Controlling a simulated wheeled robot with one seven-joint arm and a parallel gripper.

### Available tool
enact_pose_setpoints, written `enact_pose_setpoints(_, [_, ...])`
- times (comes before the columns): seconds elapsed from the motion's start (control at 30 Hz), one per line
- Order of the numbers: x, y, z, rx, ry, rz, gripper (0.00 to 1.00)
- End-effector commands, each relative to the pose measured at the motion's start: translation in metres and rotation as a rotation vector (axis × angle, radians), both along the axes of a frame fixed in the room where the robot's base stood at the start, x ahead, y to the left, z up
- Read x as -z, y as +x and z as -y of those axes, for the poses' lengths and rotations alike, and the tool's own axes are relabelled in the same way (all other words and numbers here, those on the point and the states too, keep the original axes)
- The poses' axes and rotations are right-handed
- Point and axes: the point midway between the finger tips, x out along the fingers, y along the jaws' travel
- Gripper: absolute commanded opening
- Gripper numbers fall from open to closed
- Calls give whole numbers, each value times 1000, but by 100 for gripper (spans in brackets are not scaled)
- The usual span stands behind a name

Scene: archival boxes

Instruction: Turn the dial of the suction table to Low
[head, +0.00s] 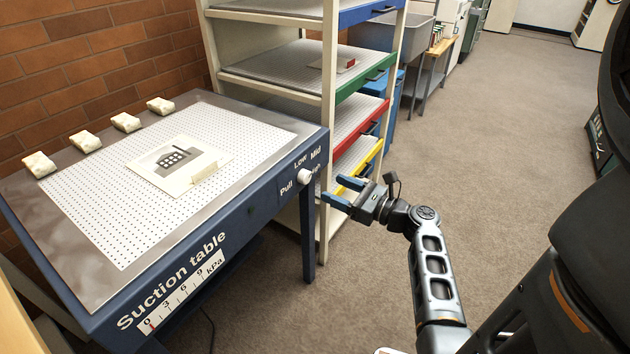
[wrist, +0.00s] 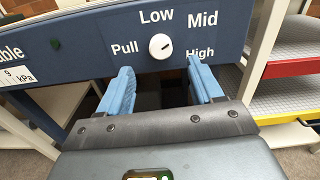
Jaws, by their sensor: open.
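The suction table (head: 290,160) is a dark blue table with a white perforated top, at the left in the head view. Its white round dial (head: 305,176) is on the front panel near the right corner. In the wrist view the dial (wrist: 160,46) has Pull at its left, Low above, Mid at upper right and High at lower right. A small dark mark shows on the knob; its exact direction is hard to tell. My gripper (head: 340,190) is open and empty, just in front of the dial and apart from it. Its blue fingers (wrist: 160,75) lie below the dial in the wrist view.
A printed sheet (head: 175,165) with a small block lies on the perforated top. Several pale blocks (head: 84,141) line the back edge. A pressure scale (head: 180,292) is on the front panel. A shelf rack (head: 328,130) with coloured drawer fronts stands beside the table. The carpet is clear.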

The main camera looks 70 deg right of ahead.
Motion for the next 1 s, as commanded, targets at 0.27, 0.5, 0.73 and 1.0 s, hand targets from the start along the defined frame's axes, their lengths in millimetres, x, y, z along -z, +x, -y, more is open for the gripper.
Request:
enact_pose_setpoints(0.27, [1,37,9,-1,-1,1,66])
enact_pose_setpoints(0.5, [1,66,17,0,-2,0,66])
enact_pose_setpoints(0.73, [1,73,18,1,-1,-1,66])
enact_pose_setpoints(1.0, [1,73,18,1,-2,-1,55])
